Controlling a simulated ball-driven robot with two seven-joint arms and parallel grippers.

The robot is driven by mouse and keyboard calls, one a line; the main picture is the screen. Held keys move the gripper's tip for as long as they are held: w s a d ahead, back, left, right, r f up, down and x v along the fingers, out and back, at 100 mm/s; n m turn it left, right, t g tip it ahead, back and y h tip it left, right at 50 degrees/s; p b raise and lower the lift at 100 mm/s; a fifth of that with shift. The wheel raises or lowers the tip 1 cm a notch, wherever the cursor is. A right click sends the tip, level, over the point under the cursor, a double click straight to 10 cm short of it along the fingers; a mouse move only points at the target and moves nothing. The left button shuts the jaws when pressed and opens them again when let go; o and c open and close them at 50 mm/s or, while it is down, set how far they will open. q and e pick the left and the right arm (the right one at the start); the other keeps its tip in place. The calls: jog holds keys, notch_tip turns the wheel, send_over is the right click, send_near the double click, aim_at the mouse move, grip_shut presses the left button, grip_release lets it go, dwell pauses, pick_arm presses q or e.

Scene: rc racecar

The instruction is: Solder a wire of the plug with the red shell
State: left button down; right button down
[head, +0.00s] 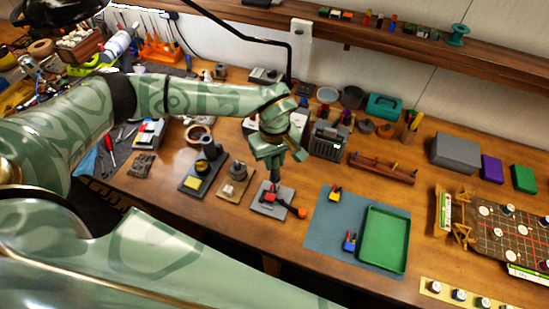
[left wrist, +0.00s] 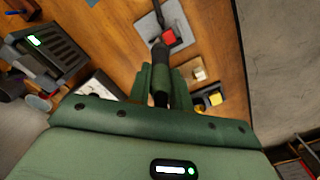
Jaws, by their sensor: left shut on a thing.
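The plug with the red shell (head: 270,197) sits on a small grey plate (head: 286,199) at the middle of the bench. It also shows as a red block in the left wrist view (left wrist: 169,37). My left gripper (head: 273,155) is above it, shut on a dark, slim tool that looks like a soldering iron (head: 274,178). The tool points down, its lower end over or at the red plug; I cannot tell whether they touch. The wire is too small to make out. In the left wrist view, my left gripper's fingers (left wrist: 160,85) enclose the tool. My right gripper is not in view.
An orange knob (head: 301,212) projects at the plate's right. A stand with a yellow sponge (head: 193,184) is left. A dark station with a green display (head: 328,139) stands behind. Right, a blue mat (head: 322,224) bears a green tray (head: 371,260) and two other plugs.

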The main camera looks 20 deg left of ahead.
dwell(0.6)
pick_arm(q)
notch_tip(320, 180, up, 6)
jog(key=p, duration=0.5)
dwell(0.4)
